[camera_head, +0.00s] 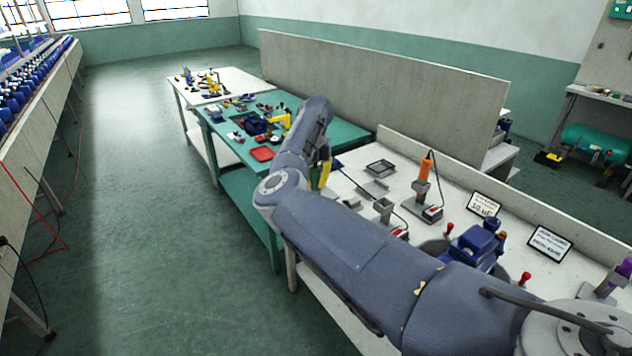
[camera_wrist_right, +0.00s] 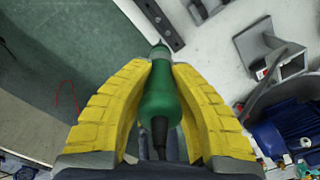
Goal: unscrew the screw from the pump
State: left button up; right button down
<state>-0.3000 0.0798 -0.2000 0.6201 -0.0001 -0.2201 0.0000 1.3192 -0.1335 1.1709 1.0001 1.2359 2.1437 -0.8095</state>
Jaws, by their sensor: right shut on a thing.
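My right gripper (camera_head: 320,174) is partly hidden behind my own arm in the head view, over the left end of the white bench. In the right wrist view its yellow fingers (camera_wrist_right: 160,68) are shut on a green power screwdriver (camera_wrist_right: 160,98), with a dark cable end towards the palm. The tool's tip points away from the palm, towards a dark bar with holes. A blue pump-like unit (camera_head: 476,246) sits on the bench in the head view; a blue body (camera_wrist_right: 287,130) also shows at the right of the wrist view. I cannot make out the screw. My left gripper is not in view.
An orange screwdriver (camera_head: 425,168) stands upright in a holder on the white bench. A grey holder (camera_head: 383,207) near it looks empty. Two small displays (camera_head: 484,204) stand at the back. A dark tray (camera_head: 380,167) lies further left. A green table (camera_head: 228,153) with parts adjoins.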

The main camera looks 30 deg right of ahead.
aim_at(315, 167)
jog(key=shift+r, duration=0.35)
dwell(0.3)
jog(key=shift+r, duration=1.3)
jog(key=shift+r, duration=2)
